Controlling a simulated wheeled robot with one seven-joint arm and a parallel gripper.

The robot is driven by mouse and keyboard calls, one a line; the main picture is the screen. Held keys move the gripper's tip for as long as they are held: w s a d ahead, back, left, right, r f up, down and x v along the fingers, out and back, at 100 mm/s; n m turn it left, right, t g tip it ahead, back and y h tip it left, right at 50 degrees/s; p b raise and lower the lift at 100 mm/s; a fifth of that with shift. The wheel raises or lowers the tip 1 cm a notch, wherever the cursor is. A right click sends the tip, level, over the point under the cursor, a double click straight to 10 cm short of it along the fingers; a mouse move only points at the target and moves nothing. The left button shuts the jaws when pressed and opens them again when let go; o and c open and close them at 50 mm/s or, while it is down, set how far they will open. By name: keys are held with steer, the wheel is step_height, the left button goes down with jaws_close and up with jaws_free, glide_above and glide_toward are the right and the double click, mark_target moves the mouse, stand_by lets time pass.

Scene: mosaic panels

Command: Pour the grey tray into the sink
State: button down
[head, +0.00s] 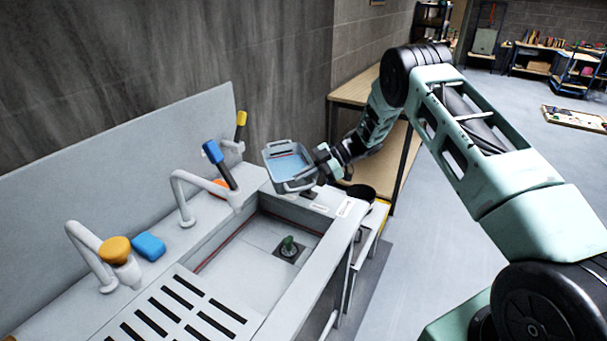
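The grey tray (271,152) is in the head view, held up above the far right end of the sink unit. It is tilted a little and has blue, water-like contents (287,164) inside. My gripper (322,166) is at the tray's right side and appears shut on its rim or handle; the exact finger contact is small and partly hidden. The sink (235,255) is a rectangular grey basin, nearer than the tray and below it. A green item (289,244) stands at the drain in the basin floor.
A blue block (148,246) lies on the back ledge. A slotted drainboard (190,310) is at the near left. A dark round pan (361,192) sits beyond the right edge. A wooden shelf (355,88) stands behind.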

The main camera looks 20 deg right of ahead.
steer(key=shift+s+a+f, duration=0.2)
steer(key=shift+f, duration=0.25)
steer(key=shift+s+a+f+n+t+b, duration=0.1)
steer(key=shift+s+f+n+t+b, duration=0.15)
steer(key=shift+f+n+b, duration=0.35)
step_height(320, 180, down, 12)
steer(key=s+a+t+h+b, duration=0.1)
steer(key=b, duration=0.5)
steer(key=shift+s+f+n, duration=0.2)
steer(key=shift+f+n, duration=0.05)
steer(key=shift+n, duration=0.05)
stand_by(3.2)
steer(key=shift+s+a+r+n+t+h, duration=0.25)
steer(key=shift+s+a+n+h, duration=0.1)
steer(key=shift+s, duration=0.15)
steer(key=shift+s+a+r+n+t+h, duration=0.15)
steer(key=shift+s+a+n+t+h, duration=0.1)
steer(key=shift+s+a+h, duration=0.15)
steer(key=shift+s, duration=0.15)
